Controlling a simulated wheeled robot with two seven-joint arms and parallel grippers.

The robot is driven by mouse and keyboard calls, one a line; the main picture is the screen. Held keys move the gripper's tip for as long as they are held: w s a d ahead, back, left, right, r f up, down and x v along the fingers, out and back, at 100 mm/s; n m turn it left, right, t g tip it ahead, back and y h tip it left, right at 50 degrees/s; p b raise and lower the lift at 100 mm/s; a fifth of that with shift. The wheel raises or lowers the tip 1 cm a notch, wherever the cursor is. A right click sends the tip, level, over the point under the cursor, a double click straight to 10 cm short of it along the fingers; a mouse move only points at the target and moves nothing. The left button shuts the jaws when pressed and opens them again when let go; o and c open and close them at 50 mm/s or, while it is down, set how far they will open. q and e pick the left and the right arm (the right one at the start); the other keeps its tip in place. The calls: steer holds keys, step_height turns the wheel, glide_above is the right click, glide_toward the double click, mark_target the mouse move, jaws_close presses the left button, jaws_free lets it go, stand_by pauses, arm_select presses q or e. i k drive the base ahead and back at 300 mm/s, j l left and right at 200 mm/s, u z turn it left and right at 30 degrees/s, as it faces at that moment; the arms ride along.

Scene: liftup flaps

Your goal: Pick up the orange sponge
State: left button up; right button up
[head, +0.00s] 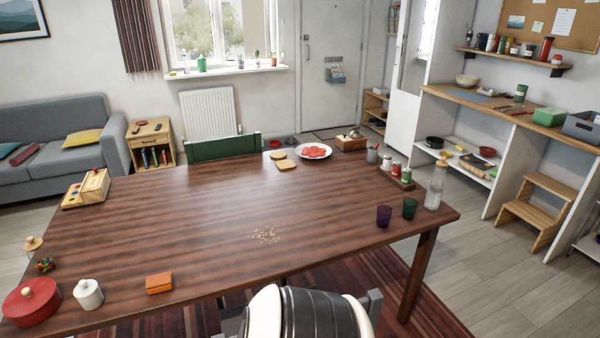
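The orange sponge (159,283) is a small block lying flat on the dark wooden table (200,225), near its front edge on the left side. Nothing covers the sponge. Neither of my grippers shows in the head view, so their state and distance from the sponge are hidden.
A red lidded pot (31,301) stands at the table's front left corner. Crumbs (266,235) lie right of the sponge. A purple cup (384,215), a green cup (409,208) and a glass bottle (435,187) stand at the right. The table's middle is mostly clear.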

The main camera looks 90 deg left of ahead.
mark_target(162, 282)
steer(key=u, duration=3.8)
